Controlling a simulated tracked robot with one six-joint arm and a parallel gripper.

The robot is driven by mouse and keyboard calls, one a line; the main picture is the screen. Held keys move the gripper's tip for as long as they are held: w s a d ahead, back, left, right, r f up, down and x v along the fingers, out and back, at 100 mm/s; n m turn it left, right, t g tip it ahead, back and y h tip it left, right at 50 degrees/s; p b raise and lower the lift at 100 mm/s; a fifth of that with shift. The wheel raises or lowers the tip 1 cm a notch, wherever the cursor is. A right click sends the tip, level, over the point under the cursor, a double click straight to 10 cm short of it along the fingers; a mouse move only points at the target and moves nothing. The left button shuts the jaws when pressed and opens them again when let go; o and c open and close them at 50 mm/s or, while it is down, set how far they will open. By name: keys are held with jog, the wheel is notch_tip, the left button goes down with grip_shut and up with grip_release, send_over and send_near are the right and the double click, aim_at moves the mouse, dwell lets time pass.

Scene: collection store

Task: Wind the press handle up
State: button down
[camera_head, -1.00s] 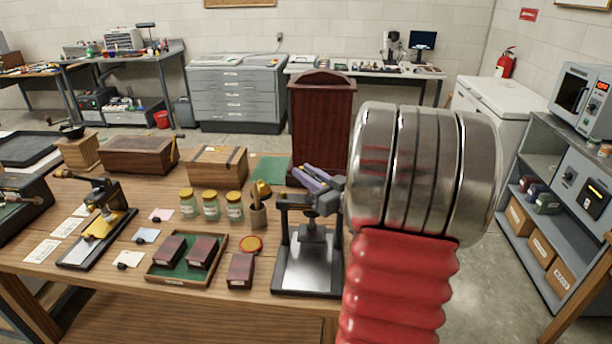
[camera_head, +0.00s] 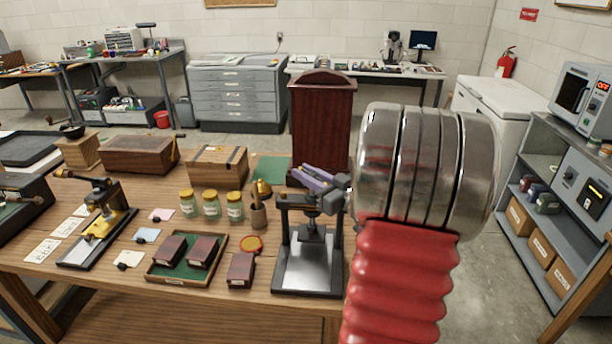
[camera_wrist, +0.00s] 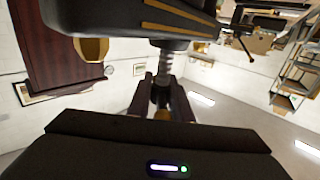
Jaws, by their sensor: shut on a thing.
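The press (camera_head: 306,272) stands near the right front of the wooden table, with a black frame, a vertical screw and a bright metal bed. My gripper (camera_head: 316,178), with purple-grey fingers, is at the top of the press, over its crossbeam. Its fingers (camera_wrist: 163,95) are shut on the press handle, which they largely hide in the head view. In the wrist view a dark part with gold stripes crosses the top, and a grey threaded post shows just beyond the fingers. The handle's exact angle cannot be told.
A brush pot (camera_head: 258,216), glass jars (camera_head: 211,205) and a tray (camera_head: 160,277) with dark red boxes stand left of the press. A loose dark red box (camera_head: 241,270) lies close by. A dark red cabinet (camera_head: 321,125) rises behind. My red-sleeved arm blocks the right.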

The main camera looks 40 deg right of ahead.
jog(key=n+y, duration=0.1)
jog(key=y, duration=0.1)
jog(key=n+g+y, duration=0.1)
jog(key=n+y, duration=0.1)
jog(key=y, duration=0.1)
jog(key=a+n+y, duration=0.1)
jog(key=n+y, duration=0.1)
jog(key=y, duration=0.1)
jog(key=shift+g, duration=0.3)
jog(key=n+g+y, duration=0.4)
jog(key=s+a+n+g+y, duration=0.1)
jog(key=n+y, duration=0.1)
jog(key=y, duration=0.1)
jog(key=shift+g, duration=0.4)
jog(key=shift+a+g, duration=0.15)
jog(key=shift+g, duration=0.15)
jog(key=c, duration=1.7)
grip_release()
jog(key=shift+o, duration=0.2)
jog(key=shift+r, duration=0.15)
notch_tip(320, 180, up, 10)
jog(key=shift+f, duration=0.2)
